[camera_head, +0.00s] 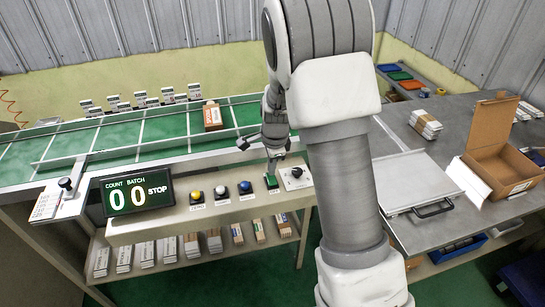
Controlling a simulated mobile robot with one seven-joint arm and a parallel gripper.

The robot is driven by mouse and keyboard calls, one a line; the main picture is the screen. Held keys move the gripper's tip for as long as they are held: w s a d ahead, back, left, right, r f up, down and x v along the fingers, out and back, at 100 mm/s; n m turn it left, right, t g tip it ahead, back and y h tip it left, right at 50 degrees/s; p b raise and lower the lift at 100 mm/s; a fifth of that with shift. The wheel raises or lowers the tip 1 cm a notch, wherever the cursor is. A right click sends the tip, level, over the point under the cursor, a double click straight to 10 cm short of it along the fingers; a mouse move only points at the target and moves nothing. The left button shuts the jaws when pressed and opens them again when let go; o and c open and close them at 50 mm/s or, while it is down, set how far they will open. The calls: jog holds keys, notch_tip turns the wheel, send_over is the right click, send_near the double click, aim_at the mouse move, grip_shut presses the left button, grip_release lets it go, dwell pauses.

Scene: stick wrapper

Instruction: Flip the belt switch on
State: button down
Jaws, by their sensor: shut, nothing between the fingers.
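The control panel (200,215) is a beige ledge along the front of the conveyor. A green switch (271,182) sits on it, right of the yellow, white and blue buttons. I take this green one for the belt switch; its exact position is too small to read. My gripper (272,172) points down at the green switch, shut and empty, with its tips at or just above it. I cannot tell whether they touch. The green belt (110,138) runs behind the panel.
A dial on a white plate (296,176) is right beside my gripper. A black knob (66,184) is at the left. An orange-brown pack (212,116) stands on the belt. An open cardboard box (500,150) and a white tray plate (415,180) are at the right.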

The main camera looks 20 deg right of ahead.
jog(key=shift+w+f, duration=0.15)
jog(key=shift+f, duration=0.45)
jog(key=shift+w+p, duration=0.1)
jog(key=shift+p, duration=0.3)
jog(key=shift+g+p, duration=0.4)
jog(key=shift+p, duration=0.05)
jog(key=shift+f+b, duration=0.3)
jog(key=shift+s, duration=0.85)
jog(key=shift+r, duration=0.15)
